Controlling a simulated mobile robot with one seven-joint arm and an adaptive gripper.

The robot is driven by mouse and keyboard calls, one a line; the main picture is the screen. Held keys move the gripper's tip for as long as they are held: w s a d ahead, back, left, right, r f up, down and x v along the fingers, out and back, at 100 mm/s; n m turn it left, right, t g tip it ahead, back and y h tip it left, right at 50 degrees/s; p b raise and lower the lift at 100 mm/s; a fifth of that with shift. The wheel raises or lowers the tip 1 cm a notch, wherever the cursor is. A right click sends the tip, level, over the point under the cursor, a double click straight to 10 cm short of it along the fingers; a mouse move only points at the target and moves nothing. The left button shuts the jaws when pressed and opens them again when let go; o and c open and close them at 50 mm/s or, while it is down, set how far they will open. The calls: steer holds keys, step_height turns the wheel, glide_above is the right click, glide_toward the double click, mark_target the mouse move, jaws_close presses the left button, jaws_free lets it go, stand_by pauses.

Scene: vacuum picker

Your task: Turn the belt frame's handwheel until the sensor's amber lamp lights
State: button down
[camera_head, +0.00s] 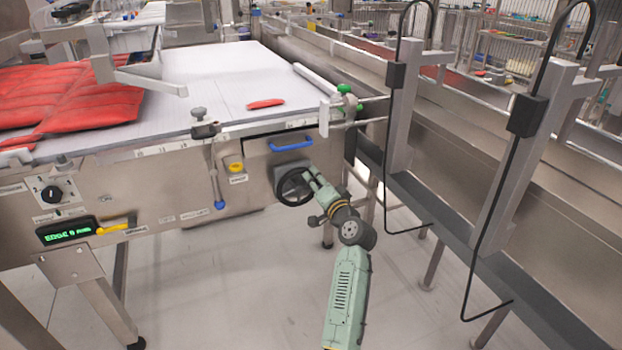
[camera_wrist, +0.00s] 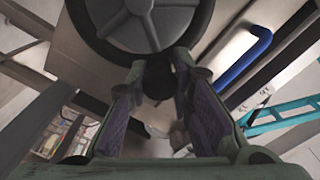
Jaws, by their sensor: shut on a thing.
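The handwheel (camera_head: 294,186) is a dark, spoked wheel on the front of the steel belt frame (camera_head: 165,186), below a blue handle. My gripper (camera_head: 311,177) is at the wheel's right side. In the wrist view the wheel (camera_wrist: 140,22) fills the top, and my gripper's fingers (camera_wrist: 157,88) close around a dark round knob (camera_wrist: 158,80) at its lower rim. A bracketed unit (camera_head: 205,130) sits at the belt's edge; I cannot tell if it is the sensor. I can make out no lit amber lamp.
A black display (camera_head: 68,232) shows green text beginning "EDGE". A yellow knob (camera_head: 236,167) and a blue-tipped lever (camera_head: 219,204) are left of the wheel. Red pouches (camera_head: 75,98) lie on the white belt (camera_head: 215,80). Steel rails with posts (camera_head: 520,150) stand close on the right.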

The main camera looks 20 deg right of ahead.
step_height(320, 180, down, 6)
steer(key=d+m+p, duration=0.2)
steer(key=m+p, duration=0.1)
steer(key=m, duration=0.9)
steer(key=shift+d+m, duration=0.25)
steer(key=shift+m, duration=0.15)
steer(key=shift+f, duration=0.15)
steer(key=c, duration=1.5)
jaws_free()
steer(key=s, duration=1.2)
steer(key=shift+d, duration=0.15)
